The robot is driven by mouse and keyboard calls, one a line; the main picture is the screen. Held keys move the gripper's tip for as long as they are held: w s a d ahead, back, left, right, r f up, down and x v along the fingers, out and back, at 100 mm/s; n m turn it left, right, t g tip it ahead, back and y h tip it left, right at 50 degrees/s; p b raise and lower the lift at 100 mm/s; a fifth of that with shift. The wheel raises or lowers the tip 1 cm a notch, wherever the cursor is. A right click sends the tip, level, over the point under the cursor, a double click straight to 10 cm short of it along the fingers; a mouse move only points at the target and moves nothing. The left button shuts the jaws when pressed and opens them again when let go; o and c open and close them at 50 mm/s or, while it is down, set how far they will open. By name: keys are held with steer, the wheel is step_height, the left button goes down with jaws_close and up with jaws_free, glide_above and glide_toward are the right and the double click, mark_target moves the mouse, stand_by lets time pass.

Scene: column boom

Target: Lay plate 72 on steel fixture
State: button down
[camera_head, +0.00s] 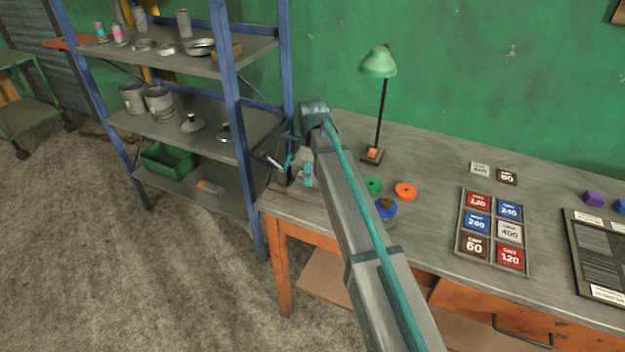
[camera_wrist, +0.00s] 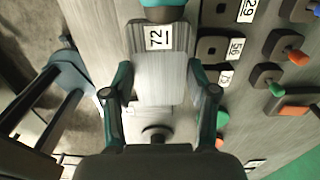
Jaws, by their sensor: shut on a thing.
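Plate 72 (camera_wrist: 152,39) is a grey metal piece with a white number label, seen in the wrist view. My gripper (camera_wrist: 160,78) has its two teal-and-dark fingers on either side of it and is shut on it. In the head view my gripper (camera_head: 296,168) is at the left end of the grey workbench (camera_head: 430,180), partly hidden by my arm. There the plate is too small to make out clearly. I cannot tell for sure which thing is the steel fixture. A dark round part (camera_wrist: 156,133) shows between the fingers, near the palm.
Blocks numbered 29 (camera_wrist: 243,10) and 56 (camera_wrist: 220,47) and orange and green knobs lie right in the wrist view. A green lamp (camera_head: 378,62), an orange ring (camera_head: 405,191) and a label tray (camera_head: 461,221) stand on the bench. A blue-posted shelf (camera_head: 222,90) is left.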

steer(key=shift+f, duration=1.45)
steer(key=shift+f, duration=0.1)
steer(key=shift+c, duration=1.6)
jaws_free()
step_height(320, 180, up, 12)
steer(key=b, duration=0.2)
